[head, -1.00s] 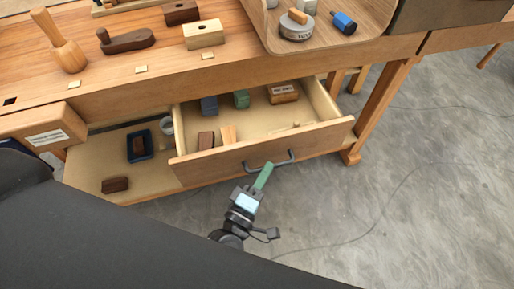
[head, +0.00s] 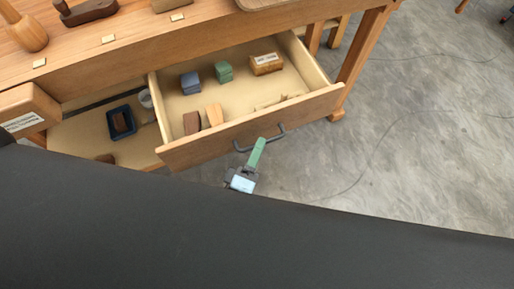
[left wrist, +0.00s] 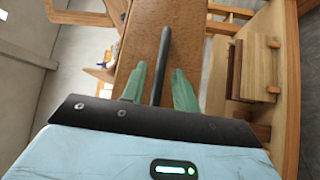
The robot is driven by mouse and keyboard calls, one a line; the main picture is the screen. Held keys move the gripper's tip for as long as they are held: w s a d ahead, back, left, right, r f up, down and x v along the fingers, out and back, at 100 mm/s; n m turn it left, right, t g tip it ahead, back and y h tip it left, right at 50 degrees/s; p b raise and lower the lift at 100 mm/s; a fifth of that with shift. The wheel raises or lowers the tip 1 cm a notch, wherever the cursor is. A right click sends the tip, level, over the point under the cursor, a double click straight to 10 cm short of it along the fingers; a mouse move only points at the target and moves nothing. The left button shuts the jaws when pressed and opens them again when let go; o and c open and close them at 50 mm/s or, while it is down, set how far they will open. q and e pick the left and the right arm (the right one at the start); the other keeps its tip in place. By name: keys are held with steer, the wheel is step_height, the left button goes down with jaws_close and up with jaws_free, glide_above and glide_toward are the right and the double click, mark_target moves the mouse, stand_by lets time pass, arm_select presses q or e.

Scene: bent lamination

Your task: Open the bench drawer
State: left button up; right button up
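The bench drawer (head: 215,142) stands well out from the bench, with its inside in view. Its dark bar handle (head: 280,129) is on the front panel. My left gripper (head: 261,142) is at the handle, its green fingers pointing to the drawer front. In the left wrist view, the handle (left wrist: 164,52) runs between the two green fingers (left wrist: 160,85) of my left gripper, with a visible gap on each side. The fingers are apart, around the bar and not clamped on it. The drawer front (left wrist: 190,35) lies just beyond. My right gripper is not in view.
The drawer holds a blue block (head: 190,82), a green block (head: 223,71), a labelled wooden box (head: 266,63) and other small blocks. A blue tray (head: 122,121) sits on the lower shelf at left. A bench leg (head: 355,60) stands right of the drawer; grey floor beyond is clear.

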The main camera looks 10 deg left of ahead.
arm_select(q)
steer(key=b+v, duration=0.1)
steer(key=v, duration=0.6)
steer(key=shift+s, duration=0.4)
steer(key=shift+a, duration=0.1)
stand_by(0.5)
